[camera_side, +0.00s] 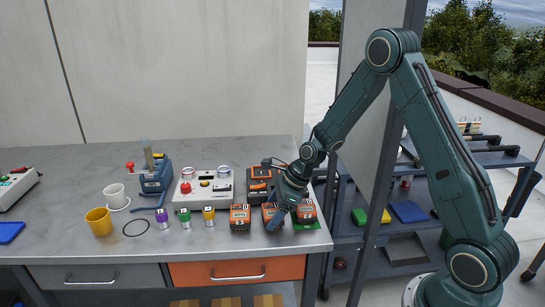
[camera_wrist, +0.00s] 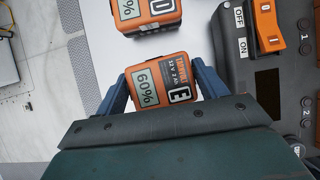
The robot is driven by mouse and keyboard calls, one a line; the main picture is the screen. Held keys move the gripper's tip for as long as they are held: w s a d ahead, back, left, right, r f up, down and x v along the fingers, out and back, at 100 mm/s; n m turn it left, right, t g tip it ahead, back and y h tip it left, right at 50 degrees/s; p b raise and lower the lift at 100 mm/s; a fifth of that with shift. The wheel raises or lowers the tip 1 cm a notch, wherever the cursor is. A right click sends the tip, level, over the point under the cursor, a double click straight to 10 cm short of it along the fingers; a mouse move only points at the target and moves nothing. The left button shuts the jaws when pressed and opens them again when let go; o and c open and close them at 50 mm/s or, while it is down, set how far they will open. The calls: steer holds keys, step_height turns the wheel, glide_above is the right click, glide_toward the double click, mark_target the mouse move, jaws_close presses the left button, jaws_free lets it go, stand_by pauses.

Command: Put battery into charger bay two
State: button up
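Orange-and-black batteries stand in a row near the table's front right: a left one (camera_side: 240,217), a middle one (camera_side: 268,211) partly hidden by my gripper, and a right one (camera_side: 306,212). My gripper (camera_side: 277,220) is down at the middle battery. In the wrist view, a battery marked E with a 60% display (camera_wrist: 162,86) lies between my two blue fingers (camera_wrist: 163,80). The fingers sit close along both its sides; firm contact cannot be judged. The dark charger (camera_side: 258,181) stands behind the row, partly hidden by my arm. Its orange switch and bay numbers show in the wrist view (camera_wrist: 238,70).
Another battery (camera_wrist: 146,14) lies beside the gripped spot in the wrist view. A white control box (camera_side: 204,188), purple, green and yellow cylinders (camera_side: 185,218), a yellow mug (camera_side: 99,221) and a black ring (camera_side: 136,228) stand left. The table's front edge is close.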

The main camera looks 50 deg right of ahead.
mark_target(273, 209)
steer(key=c, duration=0.9)
steer(key=shift+r, duration=0.2)
step_height(273, 209, up, 20)
steer(key=shift+f, duration=0.15)
stand_by(0.4)
